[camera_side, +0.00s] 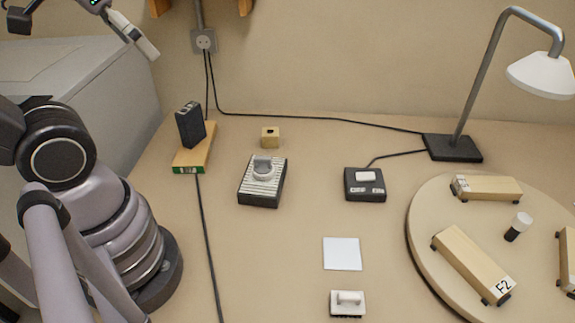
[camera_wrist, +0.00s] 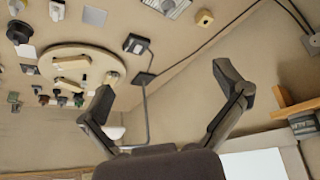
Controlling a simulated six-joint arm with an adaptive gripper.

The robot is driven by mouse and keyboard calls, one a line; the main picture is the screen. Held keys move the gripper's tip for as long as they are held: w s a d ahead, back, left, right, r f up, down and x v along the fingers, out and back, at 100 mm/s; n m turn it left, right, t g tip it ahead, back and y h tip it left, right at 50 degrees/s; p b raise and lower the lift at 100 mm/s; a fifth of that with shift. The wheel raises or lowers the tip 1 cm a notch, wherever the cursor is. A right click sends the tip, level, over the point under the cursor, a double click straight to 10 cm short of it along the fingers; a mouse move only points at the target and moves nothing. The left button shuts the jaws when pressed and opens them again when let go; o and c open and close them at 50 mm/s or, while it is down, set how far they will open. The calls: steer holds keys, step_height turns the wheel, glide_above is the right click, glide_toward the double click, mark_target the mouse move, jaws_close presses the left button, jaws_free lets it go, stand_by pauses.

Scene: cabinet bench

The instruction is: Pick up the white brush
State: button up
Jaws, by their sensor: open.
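The white brush (camera_side: 348,303) lies at the front of the bench in the side view, a pale block with a raised handle on top and a dark underside. In the wrist view it is small near the top left edge (camera_wrist: 57,10), beside the white square. My gripper (camera_wrist: 164,78) has its two dark fingers spread wide with nothing between them. In the side view only part of my gripper shows, high at the top left, far from the brush.
A white square (camera_side: 342,253) lies just behind the brush. A round board (camera_side: 420,225) with wooden blocks stands right. A ribbed block (camera_side: 258,198), a black box (camera_side: 365,194), a yellow cube (camera_side: 270,131) and a lamp (camera_side: 455,147) stand further back. A cable crosses the left.

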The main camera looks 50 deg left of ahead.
steer(key=shift+c, duration=1.3)
